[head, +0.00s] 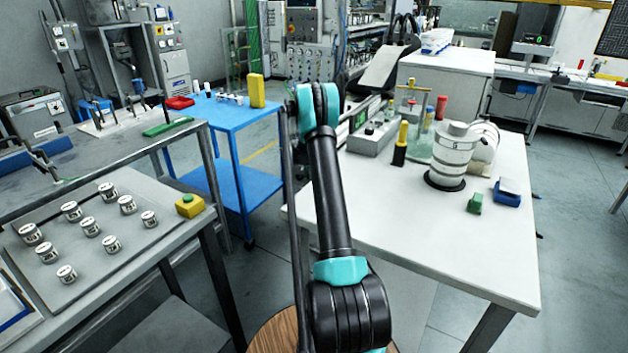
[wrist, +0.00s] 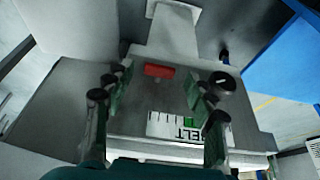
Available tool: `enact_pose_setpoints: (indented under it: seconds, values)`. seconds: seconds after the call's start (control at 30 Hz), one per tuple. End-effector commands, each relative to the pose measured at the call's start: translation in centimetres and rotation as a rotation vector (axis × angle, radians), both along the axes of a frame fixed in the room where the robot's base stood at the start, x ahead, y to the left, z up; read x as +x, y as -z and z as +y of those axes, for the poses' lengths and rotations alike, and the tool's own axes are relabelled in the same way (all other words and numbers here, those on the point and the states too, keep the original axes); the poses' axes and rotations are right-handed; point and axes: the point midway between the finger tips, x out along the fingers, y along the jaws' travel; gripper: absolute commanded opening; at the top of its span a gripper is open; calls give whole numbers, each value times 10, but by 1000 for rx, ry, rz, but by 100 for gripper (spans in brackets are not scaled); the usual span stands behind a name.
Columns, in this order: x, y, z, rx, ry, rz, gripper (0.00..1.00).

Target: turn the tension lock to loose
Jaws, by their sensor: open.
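In the wrist view, a grey machine part bears a small red block (wrist: 159,71), a black round knob (wrist: 222,82) and a white scale plate (wrist: 180,127) with the letters "ELT" and a green mark. I cannot tell for sure which piece is the tension lock. My gripper (wrist: 157,82) is open, its dark green-padded fingers spread to the left and right of the red block. No contact shows. The right finger overlaps part of the plate and stands close to the knob. In the head view, my arm hides the gripper.
A white table (head: 470,250) holds a grey box with knobs (head: 372,138), a large grey-white cylinder (head: 455,150) and small items. A blue trolley (head: 228,118) stands left of my arm. A grey bench (head: 150,245) at the left bears several small labelled cans.

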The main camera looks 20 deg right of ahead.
Motion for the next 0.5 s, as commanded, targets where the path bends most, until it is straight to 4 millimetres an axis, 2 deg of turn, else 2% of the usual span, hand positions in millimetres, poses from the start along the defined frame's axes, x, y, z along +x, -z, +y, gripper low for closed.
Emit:
enact_pose_setpoints:
  seconds: [0.13, 0.4, 0.5]
  values:
    - [2, 7, -2, 0, 0, 0, 55]
    - [2, 8, -3, 0, 0, 0, 55]
    - [2, 8, -3, 0, 0, 0, 44]
